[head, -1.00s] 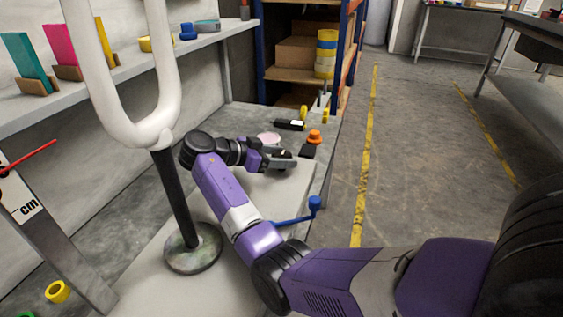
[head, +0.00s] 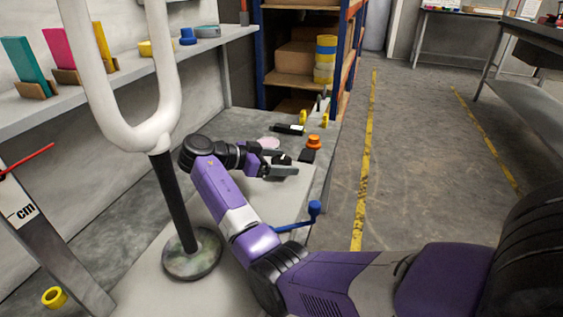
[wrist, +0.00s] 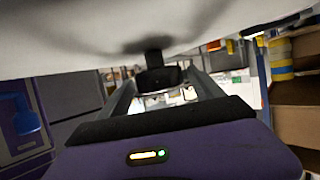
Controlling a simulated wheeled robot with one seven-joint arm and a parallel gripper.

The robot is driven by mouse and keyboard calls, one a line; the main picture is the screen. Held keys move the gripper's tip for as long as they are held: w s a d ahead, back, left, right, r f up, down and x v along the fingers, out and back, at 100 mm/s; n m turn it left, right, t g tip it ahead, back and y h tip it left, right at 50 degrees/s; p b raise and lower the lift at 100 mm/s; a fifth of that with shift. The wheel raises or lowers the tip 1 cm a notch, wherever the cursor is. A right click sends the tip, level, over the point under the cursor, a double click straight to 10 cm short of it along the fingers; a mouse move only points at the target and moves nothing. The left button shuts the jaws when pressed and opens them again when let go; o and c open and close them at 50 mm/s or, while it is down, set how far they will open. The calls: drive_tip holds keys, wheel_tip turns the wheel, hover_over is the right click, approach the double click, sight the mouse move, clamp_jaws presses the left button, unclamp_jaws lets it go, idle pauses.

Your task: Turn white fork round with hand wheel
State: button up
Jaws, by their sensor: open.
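The white fork (head: 151,137) stands upright at the left in the head view, on a dark post (head: 174,200) with a round, mottled base. A blue crank with an upright knob (head: 314,208) sticks out at the table's right edge, partly hidden behind my arm. I cannot make out a round wheel rim. My gripper (head: 287,164) is open, beyond the crank and to the right of the fork's post, apart from both. Its fingers (wrist: 165,92) also show in the wrist view, with a small dark block (wrist: 157,74) seen between them; I cannot tell if they touch it.
An orange knob (head: 314,141) and several small items lie on the table beyond my gripper. A wall shelf (head: 130,70) holds coloured panels at the left. A storage rack (head: 344,55) stands behind. The floor (head: 430,150) at the right is clear.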

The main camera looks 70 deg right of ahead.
sight(282, 160)
wheel_tip(282, 160, up, 20)
drive_tip(key=p, duration=0.5)
drive_tip(key=shift+p, duration=0.4)
